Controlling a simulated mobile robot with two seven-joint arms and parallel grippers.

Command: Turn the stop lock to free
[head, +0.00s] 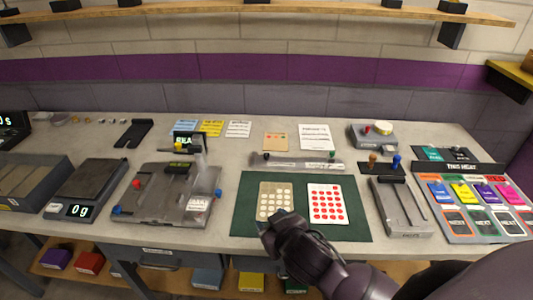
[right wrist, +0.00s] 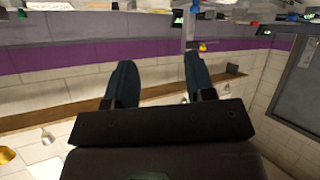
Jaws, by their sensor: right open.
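No part is readably marked as the stop lock, so I cannot tell which one it is. A grey fixture (head: 165,207) on the left of the bench carries a red knob (head: 136,184), blue knobs and a white label. A narrow pale track (head: 295,163) with a green knob (head: 332,155) lies behind the green mat. A grey two-slot block (head: 401,210) stands right of the mat. My right gripper (head: 272,218) is over the mat's front edge, apart from these; its fingers (right wrist: 160,75) are spread and empty in the right wrist view. My left gripper is not visible.
The green mat (head: 245,222) holds a beige card and a white card with red dots. A scale (head: 86,190) stands at left. A tray of coloured cards (head: 459,226) is at right. Knobs (head: 397,160) stand behind the block. A shelf (head: 300,8) runs above.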

